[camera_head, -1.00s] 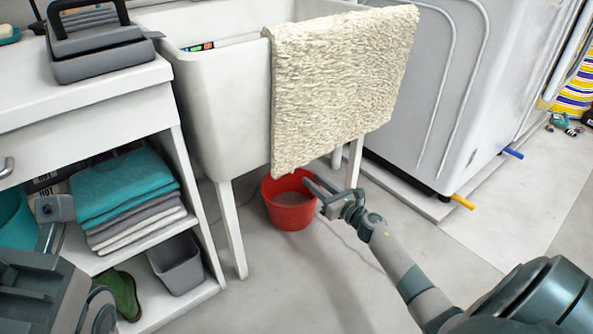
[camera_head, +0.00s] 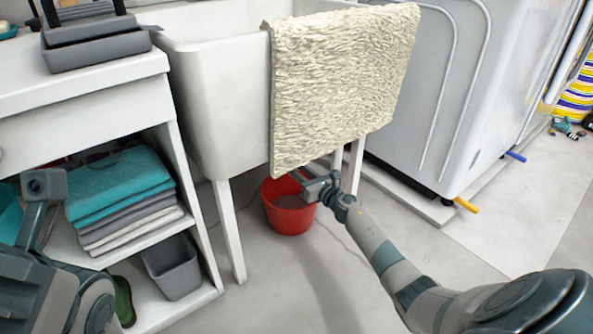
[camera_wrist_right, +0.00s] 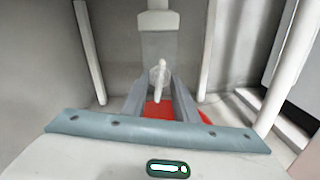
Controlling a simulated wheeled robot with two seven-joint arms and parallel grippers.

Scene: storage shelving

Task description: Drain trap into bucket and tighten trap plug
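The red bucket (camera_head: 290,220) stands on the floor under the white utility sink (camera_head: 215,110). It also shows below the fingers in the right wrist view (camera_wrist_right: 158,110). The trap (camera_wrist_right: 158,45), a pale grey body, hangs under the sink. A white plug handle (camera_wrist_right: 158,78) points down from it. My right gripper (camera_head: 303,180) is under the sink above the bucket. In the right wrist view its fingers (camera_wrist_right: 159,100) are apart, on either side of the handle; contact cannot be told. My left arm (camera_head: 45,290) is at lower left, its fingers out of view.
A shaggy cream mat (camera_head: 340,85) hangs over the sink front and hides the trap from above. Sink legs (camera_head: 230,230) stand near the bucket. A cabinet (camera_head: 90,110) with folded towels (camera_head: 120,190) is at left, a white machine (camera_head: 510,100) at right. The front floor is clear.

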